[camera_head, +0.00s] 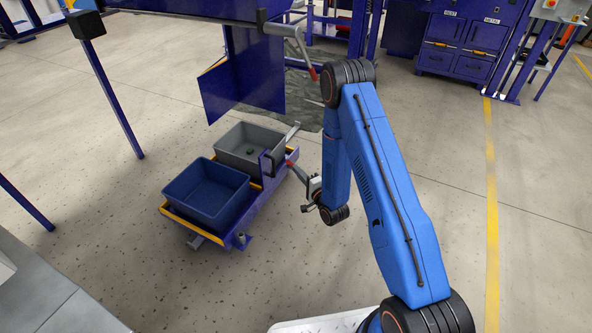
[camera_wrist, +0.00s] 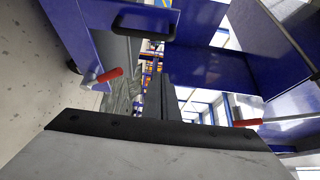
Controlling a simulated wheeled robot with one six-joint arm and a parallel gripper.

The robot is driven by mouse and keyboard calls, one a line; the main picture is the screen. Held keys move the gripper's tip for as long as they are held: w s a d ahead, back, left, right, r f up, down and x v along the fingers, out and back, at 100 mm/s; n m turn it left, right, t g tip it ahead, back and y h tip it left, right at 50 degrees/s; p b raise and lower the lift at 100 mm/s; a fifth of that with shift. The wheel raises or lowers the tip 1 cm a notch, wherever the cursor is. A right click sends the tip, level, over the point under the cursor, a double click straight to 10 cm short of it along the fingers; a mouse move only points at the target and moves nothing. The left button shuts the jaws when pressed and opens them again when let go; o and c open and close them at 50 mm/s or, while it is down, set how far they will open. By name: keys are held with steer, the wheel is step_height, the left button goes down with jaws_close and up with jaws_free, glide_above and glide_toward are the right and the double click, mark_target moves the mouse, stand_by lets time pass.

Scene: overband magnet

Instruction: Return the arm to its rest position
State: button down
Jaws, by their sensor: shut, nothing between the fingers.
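My blue arm (camera_head: 385,185) rises from my base at the lower right to a high elbow (camera_head: 347,82), then its forearm hangs down to the dark wrist (camera_head: 335,213). My gripper (camera_head: 314,186) is small and grey beside the wrist, just right of the cart's red-gripped lever (camera_head: 292,156); whether they touch cannot be told. It looks empty and shut. In the wrist view, a grey block with a black edge (camera_wrist: 150,135) fills the bottom.
A cart with a blue bin (camera_head: 205,192) and a grey bin (camera_head: 250,146) stands left of my gripper. A blue machine (camera_head: 245,80) with a red-gripped crank (camera_head: 307,62) stands behind. Blue cabinets (camera_head: 468,40) are at the back right. The floor right of my arm is clear.

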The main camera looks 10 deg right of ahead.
stand_by(0.4)
steer(key=w+d+r+n+g+h, duration=0.1)
steer(key=d+r+n+h, duration=0.1)
steer(key=r, duration=0.5)
steer(key=w+d+r+n+g+h, duration=0.1)
steer(key=w+d+r+n+g, duration=0.1)
steer(key=r, duration=0.6)
steer(key=s+d+r+n+g+h, duration=0.1)
steer(key=s+d+r+n, duration=0.15)
steer(key=s+r, duration=0.35)
steer(key=s+d+r+n+g+h, duration=0.1)
steer(key=s+d+r+h, duration=0.1)
steer(key=s+d+r, duration=0.35)
steer(key=s+d+r+n+g, duration=0.1)
steer(key=s+r, duration=0.3)
steer(key=s, duration=0.9)
steer(key=s+r+n+g, duration=0.3)
steer(key=s+r, duration=0.1)
steer(key=s, duration=0.9)
steer(key=s+d+r+n+g+h, duration=0.1)
steer(key=s+r, duration=0.3)
steer(key=s, duration=0.9)
steer(key=shift+d+r+n+g, duration=0.25)
steer(key=shift+n+g, duration=0.2)
steer(key=shift+g, duration=0.45)
